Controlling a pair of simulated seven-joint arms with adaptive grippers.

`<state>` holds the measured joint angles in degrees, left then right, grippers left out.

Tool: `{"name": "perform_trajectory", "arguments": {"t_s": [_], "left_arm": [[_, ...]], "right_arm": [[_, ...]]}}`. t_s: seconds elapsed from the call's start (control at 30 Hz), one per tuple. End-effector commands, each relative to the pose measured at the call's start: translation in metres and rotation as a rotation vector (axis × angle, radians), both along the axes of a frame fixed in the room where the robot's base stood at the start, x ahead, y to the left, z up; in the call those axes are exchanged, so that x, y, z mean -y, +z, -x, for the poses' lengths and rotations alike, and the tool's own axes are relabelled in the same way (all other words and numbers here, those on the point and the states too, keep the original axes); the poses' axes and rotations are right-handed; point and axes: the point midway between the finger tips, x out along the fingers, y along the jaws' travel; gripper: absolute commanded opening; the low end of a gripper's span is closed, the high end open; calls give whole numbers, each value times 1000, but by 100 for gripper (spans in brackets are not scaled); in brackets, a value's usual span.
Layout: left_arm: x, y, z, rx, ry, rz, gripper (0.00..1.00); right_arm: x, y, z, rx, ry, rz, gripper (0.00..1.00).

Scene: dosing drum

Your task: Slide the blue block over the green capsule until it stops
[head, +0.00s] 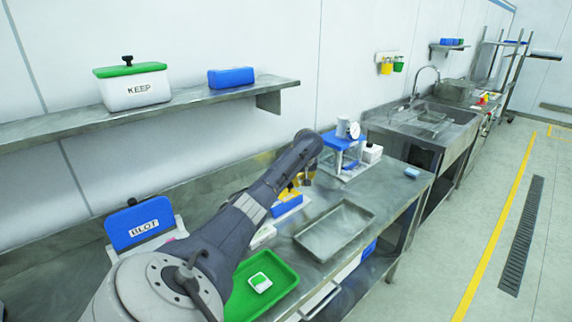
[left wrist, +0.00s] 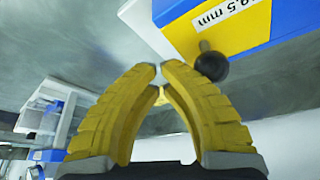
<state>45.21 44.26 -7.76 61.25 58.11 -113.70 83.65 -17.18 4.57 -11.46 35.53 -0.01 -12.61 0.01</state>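A blue block (head: 287,204) sits on the counter by my left gripper, with a white part below it. In the left wrist view a blue and yellow block (left wrist: 225,30) has a "9.5 mm" label and a black ball knob (left wrist: 211,66). My left gripper (left wrist: 158,72) has its yellow fingertips almost together, beside the knob, with nothing clearly held; a small yellow patch shows between the fingers. In the head view this gripper (head: 301,181) is partly behind its arm. I cannot pick out a green capsule for certain; a green and white piece (head: 260,282) lies in the green tray.
The green tray (head: 285,270) and an empty metal tray (head: 335,228) are on the counter. A blue stand with a dial (head: 343,142) is behind. A blue BLOT board (head: 140,222) stands left. The shelf holds a KEEP box (head: 133,90) and a blue box (head: 231,77).

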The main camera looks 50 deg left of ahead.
Motion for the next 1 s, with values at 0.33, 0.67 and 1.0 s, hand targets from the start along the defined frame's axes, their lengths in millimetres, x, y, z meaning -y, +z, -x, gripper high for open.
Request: {"name": "perform_trajectory", "arguments": {"t_s": [0.33,0.67,1.0], "left_arm": [[0,0,2,0,0,0,0],[1,-1,14,0,1,0,0],[2,0,26,0,0,-1,0]], "right_arm": [[0,0,0,0,0,0,58],[0,0,0,0,0,0,58],[0,0,0,0,0,0,58]]}}
